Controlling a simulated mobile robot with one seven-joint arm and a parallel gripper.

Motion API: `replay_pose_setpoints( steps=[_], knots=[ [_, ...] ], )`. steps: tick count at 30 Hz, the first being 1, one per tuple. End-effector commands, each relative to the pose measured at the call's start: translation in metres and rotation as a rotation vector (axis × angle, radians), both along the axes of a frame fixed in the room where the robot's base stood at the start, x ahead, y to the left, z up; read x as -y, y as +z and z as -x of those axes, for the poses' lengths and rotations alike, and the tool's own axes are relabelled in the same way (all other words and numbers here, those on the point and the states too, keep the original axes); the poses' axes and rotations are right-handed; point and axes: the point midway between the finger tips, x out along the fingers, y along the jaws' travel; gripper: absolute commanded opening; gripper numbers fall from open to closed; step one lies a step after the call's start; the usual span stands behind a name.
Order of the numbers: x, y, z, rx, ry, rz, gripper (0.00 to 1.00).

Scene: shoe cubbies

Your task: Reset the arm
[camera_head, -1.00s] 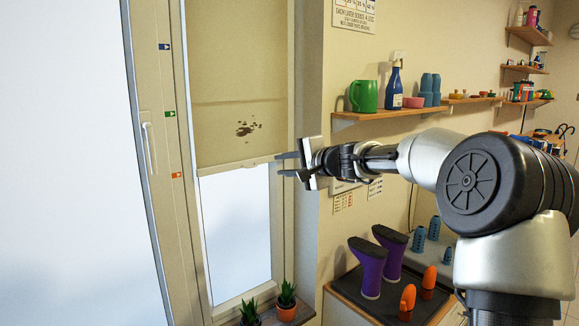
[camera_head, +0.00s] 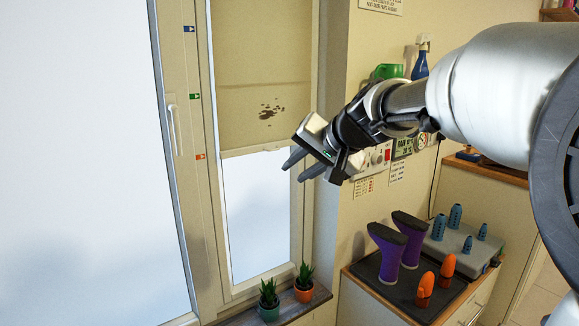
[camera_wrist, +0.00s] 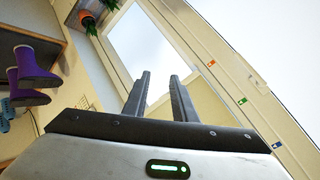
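My gripper (camera_head: 303,166) is raised in front of the window in the head view, with its fingers pointing left and slightly down. In the wrist view my gripper (camera_wrist: 161,84) shows two dark fingers standing apart with nothing between them. It is open and empty, and it touches nothing that I can see. My arm runs from the gripper to the right edge of the head view and hides part of the wall and shelf.
Purple boots (camera_head: 386,252) and orange inserts (camera_head: 425,288) stand on a dark tray at lower right. Potted plants (camera_head: 304,284) sit on the sill. A green jug (camera_head: 386,71) and blue spray bottle (camera_head: 420,63) are behind my arm. The window (camera_head: 262,215) is at left.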

Motion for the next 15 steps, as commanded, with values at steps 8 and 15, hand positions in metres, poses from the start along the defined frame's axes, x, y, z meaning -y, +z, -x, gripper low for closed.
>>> replay_pose_setpoints(
  steps=[8,15],
  knots=[
    [0.069,-0.006,0.176,-0.01,0.084,0.43,0.25],
    [0.104,-0.1,0.275,-0.161,0.122,0.597,0.25]
  ],
)
